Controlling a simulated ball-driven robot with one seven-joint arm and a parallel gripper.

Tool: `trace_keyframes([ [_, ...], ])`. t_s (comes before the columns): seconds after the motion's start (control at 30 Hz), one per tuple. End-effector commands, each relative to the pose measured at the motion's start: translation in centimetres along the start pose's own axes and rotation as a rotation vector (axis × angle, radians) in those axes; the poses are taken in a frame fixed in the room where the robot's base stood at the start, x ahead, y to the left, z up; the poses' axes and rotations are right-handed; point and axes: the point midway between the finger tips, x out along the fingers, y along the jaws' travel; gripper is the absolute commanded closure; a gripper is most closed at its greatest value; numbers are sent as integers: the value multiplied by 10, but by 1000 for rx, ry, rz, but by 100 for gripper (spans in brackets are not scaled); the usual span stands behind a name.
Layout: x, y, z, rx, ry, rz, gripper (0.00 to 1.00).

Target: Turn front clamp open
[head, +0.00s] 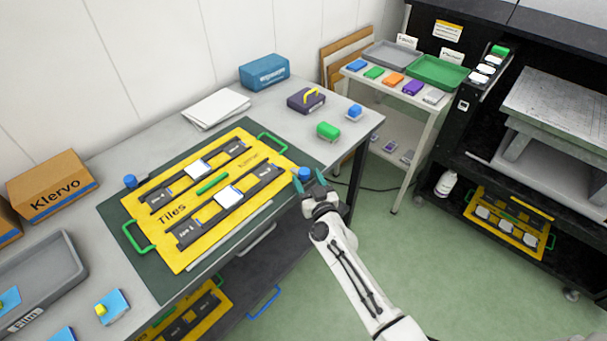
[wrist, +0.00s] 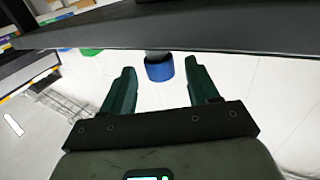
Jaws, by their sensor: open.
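A blue round knob (head: 305,173), apparently the front clamp, sits at the right corner of the dark green mat, beside the yellow tile board (head: 185,235). My gripper (head: 308,181) is open at this knob. In the wrist view the blue knob (wrist: 159,72) shows beyond and between the two spread teal fingers, with a grey stem above it. I cannot tell whether either finger touches it. A second blue knob (head: 130,181) stands at the board's far left corner.
The board has green handles (head: 272,142) and dark rails. A green block (head: 327,131), a purple box (head: 306,100) and a blue case (head: 264,72) are on the table behind. A white side table (head: 432,108) holds trays. A dark edge (wrist: 180,30) crosses the wrist view.

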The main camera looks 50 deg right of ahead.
Motion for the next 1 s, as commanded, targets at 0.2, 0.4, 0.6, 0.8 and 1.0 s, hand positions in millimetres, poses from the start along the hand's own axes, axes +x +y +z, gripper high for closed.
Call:
trace_keyframes([
  [0.2, 26, 0, 1, 0, 0, -1, 40],
  [0.4, 32, 0, 0, -1, 0, -1, 40],
  [0.6, 32, 0, 0, 0, -1, -1, 40],
  [0.8, 32, 0, 0, 0, 0, -1, 59],
  [1.0, 32, 0, 0, 0, -1, -1, 79],
])
